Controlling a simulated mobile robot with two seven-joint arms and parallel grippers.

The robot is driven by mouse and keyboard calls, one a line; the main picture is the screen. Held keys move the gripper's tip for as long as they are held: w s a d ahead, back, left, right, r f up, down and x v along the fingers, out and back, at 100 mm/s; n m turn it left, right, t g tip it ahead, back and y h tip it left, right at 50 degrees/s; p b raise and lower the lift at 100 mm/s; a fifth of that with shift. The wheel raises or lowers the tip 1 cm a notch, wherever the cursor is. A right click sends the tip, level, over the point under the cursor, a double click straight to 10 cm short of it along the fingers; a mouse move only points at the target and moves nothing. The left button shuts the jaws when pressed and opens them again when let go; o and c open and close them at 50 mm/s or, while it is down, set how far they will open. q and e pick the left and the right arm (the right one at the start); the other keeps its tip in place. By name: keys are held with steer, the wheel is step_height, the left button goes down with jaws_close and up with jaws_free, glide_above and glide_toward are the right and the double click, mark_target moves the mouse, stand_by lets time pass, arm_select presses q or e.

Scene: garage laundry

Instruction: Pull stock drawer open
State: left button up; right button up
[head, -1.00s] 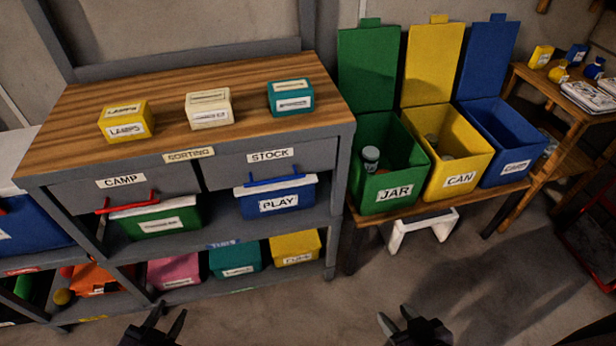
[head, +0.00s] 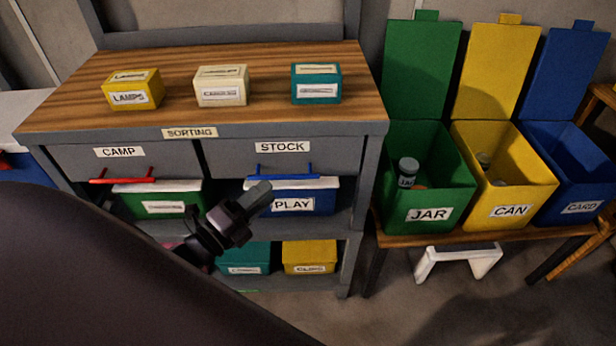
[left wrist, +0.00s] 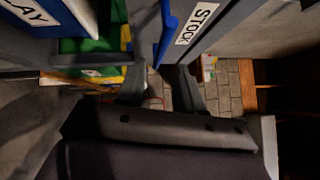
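The stock drawer (head: 330,158) is the grey right-hand drawer under the sorting bench top, shut, with a STOCK label and a blue bar handle (head: 284,174). My left gripper (head: 250,203) is in front of the drawer, low and left of the handle in the head view. In the left wrist view its two fingers (left wrist: 162,88) are apart with nothing between them. The blue handle (left wrist: 168,30) shows beyond the fingertips, roughly in line with the gap, beside the STOCK label. No contact shows. My right gripper is out of view.
The camp drawer (head: 75,158) with a red handle is to the left. A blue PLAY box (head: 325,203) stands on the shelf just below the stock drawer. Three small boxes stand on the wooden top (head: 265,65). Green, yellow and blue bins stand on the right.

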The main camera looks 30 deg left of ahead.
mark_target(282, 179)
arm_select(q)
steer(key=shift+x, duration=3.45)
jaws_close()
